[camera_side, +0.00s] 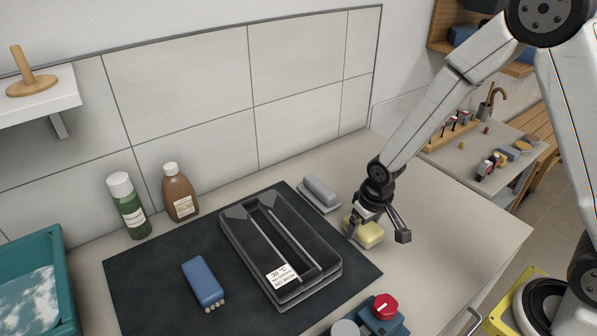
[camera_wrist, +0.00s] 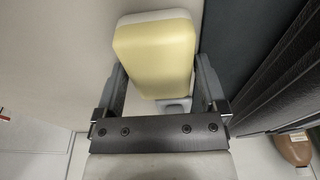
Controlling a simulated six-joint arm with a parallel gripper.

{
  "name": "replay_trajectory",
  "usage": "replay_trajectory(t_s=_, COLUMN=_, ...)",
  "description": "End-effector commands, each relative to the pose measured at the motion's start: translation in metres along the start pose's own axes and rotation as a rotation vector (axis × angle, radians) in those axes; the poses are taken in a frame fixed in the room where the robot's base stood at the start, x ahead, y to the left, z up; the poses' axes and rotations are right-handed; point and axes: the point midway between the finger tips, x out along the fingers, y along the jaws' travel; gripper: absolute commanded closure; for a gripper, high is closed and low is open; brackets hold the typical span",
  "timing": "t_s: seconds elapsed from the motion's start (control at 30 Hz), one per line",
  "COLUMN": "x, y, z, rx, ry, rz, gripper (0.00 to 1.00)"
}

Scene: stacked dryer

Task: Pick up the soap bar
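The yellow soap bar (camera_side: 369,237), with a pale underside or base, is on the counter right of the dark mat. My gripper (camera_side: 378,231) points down over it. Its fingers are spread, one at the soap's left side and the other apart from it on the right. In the wrist view the soap bar (camera_wrist: 155,52) fills the space between the fingers of my gripper (camera_wrist: 162,88). Whether the left finger touches the soap cannot be told. The soap's far end is outside the fingers.
A grey block on a pad (camera_side: 319,192) lies close left of the soap. The black tray-like device (camera_side: 312,293) with a label sits on the dark mat (camera_side: 150,290). The counter right of the soap is clear.

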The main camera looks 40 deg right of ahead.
Motion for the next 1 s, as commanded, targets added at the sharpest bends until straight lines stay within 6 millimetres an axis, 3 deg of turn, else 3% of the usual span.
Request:
replay_trajectory(t_s=0.03, x=0.000, y=0.000, z=0.000, rx=0.000, ry=0.000, rz=0.000, gripper=0.29)
replay_trajectory(t_s=0.2, x=0.000, y=0.000, z=0.000, rx=0.000, ry=0.000, rz=0.000, gripper=0.83)
replay_trajectory(t_s=0.23, x=0.000, y=0.000, z=0.000, rx=0.000, ry=0.001, rz=0.000, gripper=0.88)
replay_trajectory(t_s=0.67, x=-0.006, y=0.000, z=-0.001, rx=0.000, ry=0.002, rz=0.000, gripper=0.88)
replay_trajectory(t_s=1.0, x=-0.037, y=0.000, z=-0.007, rx=0.001, ry=0.005, rz=-0.001, gripper=0.88)
